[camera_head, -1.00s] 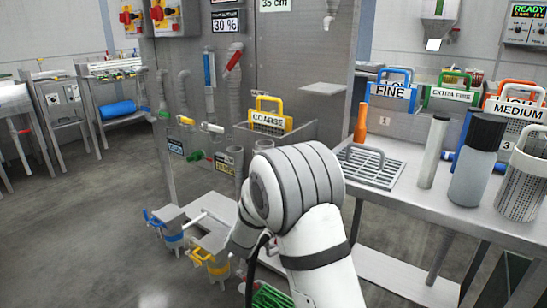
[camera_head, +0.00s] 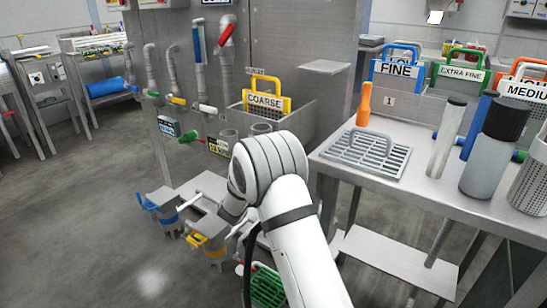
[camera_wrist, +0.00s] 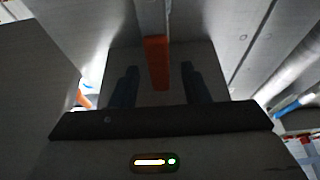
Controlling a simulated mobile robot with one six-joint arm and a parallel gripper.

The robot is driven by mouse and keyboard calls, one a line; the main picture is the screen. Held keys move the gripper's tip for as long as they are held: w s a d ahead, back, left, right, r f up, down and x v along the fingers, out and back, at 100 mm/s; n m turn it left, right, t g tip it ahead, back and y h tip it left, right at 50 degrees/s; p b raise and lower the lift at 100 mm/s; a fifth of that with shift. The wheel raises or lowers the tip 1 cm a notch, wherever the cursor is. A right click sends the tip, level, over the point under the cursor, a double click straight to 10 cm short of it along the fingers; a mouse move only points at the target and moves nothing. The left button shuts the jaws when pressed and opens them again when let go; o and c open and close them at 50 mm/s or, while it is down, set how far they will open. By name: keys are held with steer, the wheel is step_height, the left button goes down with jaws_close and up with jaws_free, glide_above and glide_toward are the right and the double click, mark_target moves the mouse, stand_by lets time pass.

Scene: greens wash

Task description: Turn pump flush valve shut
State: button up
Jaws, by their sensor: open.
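In the wrist view, an orange-red lever (camera_wrist: 157,62) hangs at the end of a grey bar, between the two dark fingers of my gripper (camera_wrist: 157,86). The fingers are open, one to each side, with a gap between each and the lever. In the head view my white arm hides the gripper. Several valve handles show there: a blue one (camera_head: 196,42) and a red one (camera_head: 226,34) on upright pipes, and a green one (camera_head: 190,137) lower down. No handle has a readable pump flush label, so I cannot tell which valve the orange-red lever belongs to.
The yellow COARSE basket (camera_head: 266,98) sits in a steel basin behind my arm. Floor units with a blue handle (camera_head: 146,202) and a yellow handle (camera_head: 195,240) stand low on the left. The steel table (camera_head: 420,190) is on the right. Left floor is clear.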

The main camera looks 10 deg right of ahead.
steer(key=shift+w+d+r, duration=0.2)
steer(key=shift+w+d, duration=0.05)
steer(key=shift+c, duration=0.4)
jaws_close()
steer(key=shift+a+f, duration=0.1)
steer(key=shift+a, duration=0.1)
